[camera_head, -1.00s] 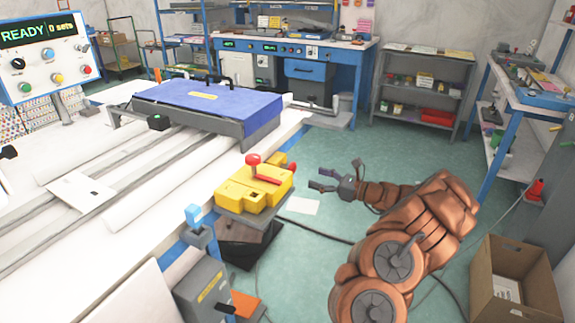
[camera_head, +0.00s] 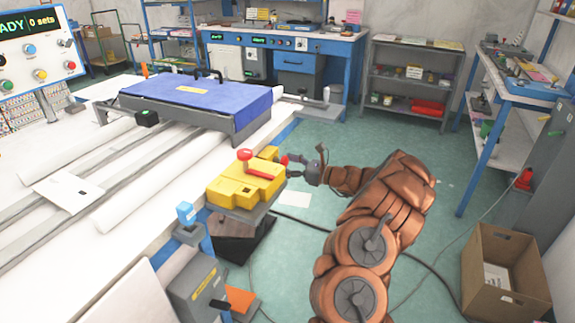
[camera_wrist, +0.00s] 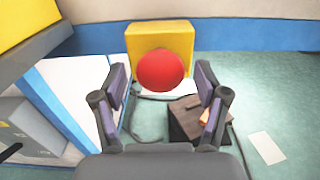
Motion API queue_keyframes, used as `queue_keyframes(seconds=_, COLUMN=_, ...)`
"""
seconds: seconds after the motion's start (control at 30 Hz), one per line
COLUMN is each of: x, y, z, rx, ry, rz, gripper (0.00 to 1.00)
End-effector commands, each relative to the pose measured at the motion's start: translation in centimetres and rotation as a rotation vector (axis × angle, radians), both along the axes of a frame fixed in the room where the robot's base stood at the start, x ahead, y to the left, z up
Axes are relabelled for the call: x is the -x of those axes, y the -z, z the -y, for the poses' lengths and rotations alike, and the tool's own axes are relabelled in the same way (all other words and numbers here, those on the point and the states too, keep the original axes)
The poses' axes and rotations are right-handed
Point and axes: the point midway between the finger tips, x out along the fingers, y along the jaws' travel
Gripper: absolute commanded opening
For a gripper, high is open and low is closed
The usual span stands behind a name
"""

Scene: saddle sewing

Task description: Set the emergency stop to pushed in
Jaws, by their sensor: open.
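The emergency stop is a round red button (camera_wrist: 161,70) in front of a yellow block (camera_wrist: 140,40), seen face on in the wrist view. In the head view the red button (camera_head: 284,160) shows at the right side of the yellow machine (camera_head: 235,192), beside my fingertips. My gripper (camera_head: 292,166) is open and empty. In the wrist view the fingers of my gripper (camera_wrist: 162,75) stand apart on either side of the button. I cannot tell whether they touch it, or how far in the button sits.
A red-knobbed lever (camera_head: 244,155) stands on top of the yellow machine. The long white table (camera_head: 150,215) lies to the left, with a blue-covered frame (camera_head: 195,95) on it. A cardboard box (camera_head: 505,270) stands on the floor at right. Green floor is open behind my arm.

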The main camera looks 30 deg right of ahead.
Motion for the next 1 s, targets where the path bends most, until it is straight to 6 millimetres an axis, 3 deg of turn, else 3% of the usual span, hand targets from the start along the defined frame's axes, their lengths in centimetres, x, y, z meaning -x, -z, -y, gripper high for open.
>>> queue_keyframes(seconds=0.1, x=0.01, y=0.00, z=0.02, rx=0.000, ry=0.000, rz=0.000, gripper=0.72)
queue_keyframes(seconds=0.8, x=0.03, y=0.02, z=0.02, rx=0.001, ry=0.000, rz=-0.001, gripper=0.00)
queue_keyframes(seconds=1.0, x=0.03, y=0.02, z=0.04, rx=0.001, ry=0.001, rz=-0.001, gripper=0.00)
